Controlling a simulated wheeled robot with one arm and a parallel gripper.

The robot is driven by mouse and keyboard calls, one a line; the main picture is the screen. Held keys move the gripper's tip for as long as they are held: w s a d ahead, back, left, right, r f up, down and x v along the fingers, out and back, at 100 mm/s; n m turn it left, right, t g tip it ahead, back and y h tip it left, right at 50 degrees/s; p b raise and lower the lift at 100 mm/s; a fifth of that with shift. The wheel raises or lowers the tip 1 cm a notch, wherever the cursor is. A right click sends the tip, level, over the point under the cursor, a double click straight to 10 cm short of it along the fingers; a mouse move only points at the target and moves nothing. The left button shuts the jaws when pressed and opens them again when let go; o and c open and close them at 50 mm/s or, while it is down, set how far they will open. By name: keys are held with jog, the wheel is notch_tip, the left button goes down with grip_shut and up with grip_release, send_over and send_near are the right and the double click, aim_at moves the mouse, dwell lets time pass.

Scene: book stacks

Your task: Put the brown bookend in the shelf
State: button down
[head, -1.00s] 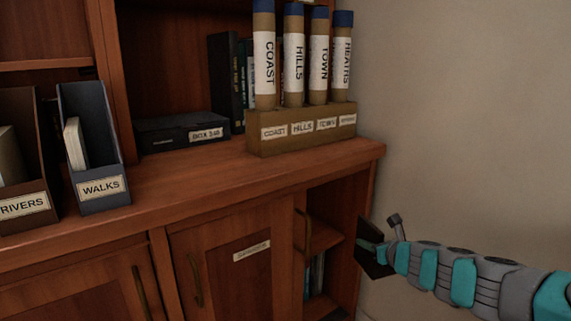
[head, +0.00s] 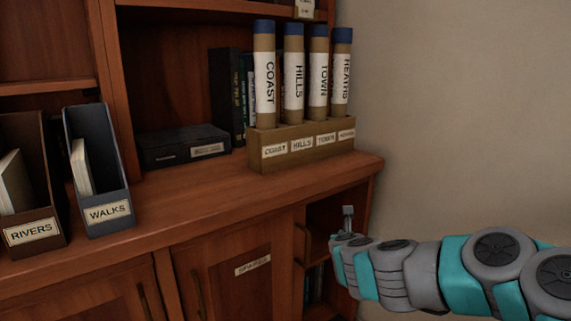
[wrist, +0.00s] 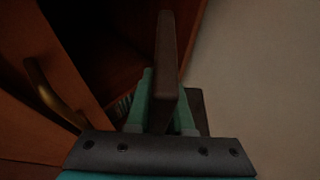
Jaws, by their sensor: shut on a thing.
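My gripper (wrist: 163,105) is shut on the brown bookend (wrist: 173,62). In the wrist view the bookend's upright plate stands between the two teal fingers, and a second flat part shows behind the right finger. In the head view my arm hides the bookend and the fingers. The arm's end is at the open right compartment of the shelf (head: 322,218), low under the counter. That compartment is dark inside. I cannot tell from the views how far the bookend is inside it.
A cabinet door handle (wrist: 52,92) is close left of my gripper. Books (head: 313,285) stand low in the compartment. A plain wall (head: 455,110) bounds the right side. On the counter are a tube rack (head: 330,152), a black box (head: 170,152) and the WALKS file (head: 118,197).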

jog(key=shift+s+a+r+m+h+p, duration=0.15)
jog(key=shift+s+a+r+m+h, duration=0.15)
jog(key=shift+r, duration=0.3)
jog(key=shift+s+a+r+m+h+p, duration=0.2)
jog(key=shift+a+r+m+h, duration=0.15)
jog(key=shift+r, duration=0.25)
jog(key=shift+d, duration=0.15)
